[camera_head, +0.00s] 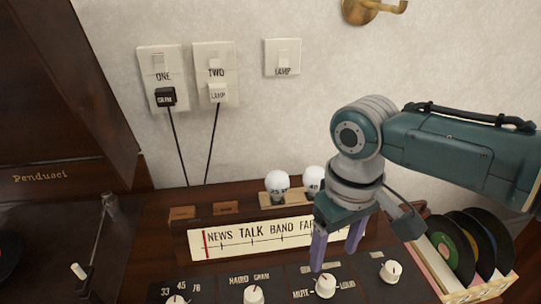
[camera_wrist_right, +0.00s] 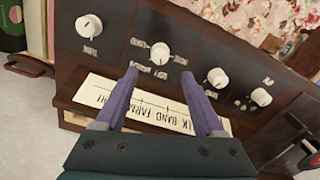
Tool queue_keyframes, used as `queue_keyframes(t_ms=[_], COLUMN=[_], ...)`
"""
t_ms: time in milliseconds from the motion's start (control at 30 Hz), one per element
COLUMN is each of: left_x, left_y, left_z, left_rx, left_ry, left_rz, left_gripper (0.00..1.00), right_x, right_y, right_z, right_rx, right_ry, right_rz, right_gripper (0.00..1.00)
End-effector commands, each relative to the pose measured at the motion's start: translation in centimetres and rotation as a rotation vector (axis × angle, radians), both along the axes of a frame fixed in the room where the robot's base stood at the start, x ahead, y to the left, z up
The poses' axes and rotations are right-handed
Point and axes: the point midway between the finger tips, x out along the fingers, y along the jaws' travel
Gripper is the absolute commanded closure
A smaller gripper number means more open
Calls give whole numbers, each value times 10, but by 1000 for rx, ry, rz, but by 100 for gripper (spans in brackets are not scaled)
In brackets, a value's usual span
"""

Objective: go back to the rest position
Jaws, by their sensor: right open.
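My right gripper (camera_head: 336,256) hangs in front of the radio cabinet's dial strip (camera_head: 250,240), with its two purple fingers pointing down. In the right wrist view the gripper (camera_wrist_right: 160,75) is open, and nothing shows between its fingers. A white knob (camera_wrist_right: 160,51) lies just beyond the fingertips there; I cannot tell how far apart they are. In the head view the mute-loud knob (camera_head: 326,286) is just below the fingers. My left gripper is not in view.
Wall switches (camera_head: 160,63) and a lamp switch (camera_head: 282,57) are at the back, with two plugs and hanging cords. Two white bulbs (camera_head: 277,183) stand behind the dial. Records (camera_head: 452,252) stand in a crate at right. A turntable arm (camera_head: 96,240) is at left.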

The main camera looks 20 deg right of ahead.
Motion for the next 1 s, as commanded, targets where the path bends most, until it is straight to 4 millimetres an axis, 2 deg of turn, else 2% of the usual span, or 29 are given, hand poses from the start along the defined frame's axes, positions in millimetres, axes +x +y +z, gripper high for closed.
queue_keyframes(t_ms=[33,167,633,733,867,1000], left_x=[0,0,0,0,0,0], left_y=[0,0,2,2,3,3], left_z=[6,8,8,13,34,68], left_rx=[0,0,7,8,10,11], left_ry=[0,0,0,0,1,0], left_rz=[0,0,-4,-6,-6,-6], left_gripper=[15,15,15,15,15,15], right_x=[0,0,0,-5,-29,-71], right_y=[0,0,0,7,35,70], right_z=[10,18,19,22,37,76], right_rx=[1,1,1,9,51,110], right_ry=[-2,0,1,-3,-27,-101], right_rz=[0,0,0,18,97,184], right_gripper=[30,30,30,30,30,30])
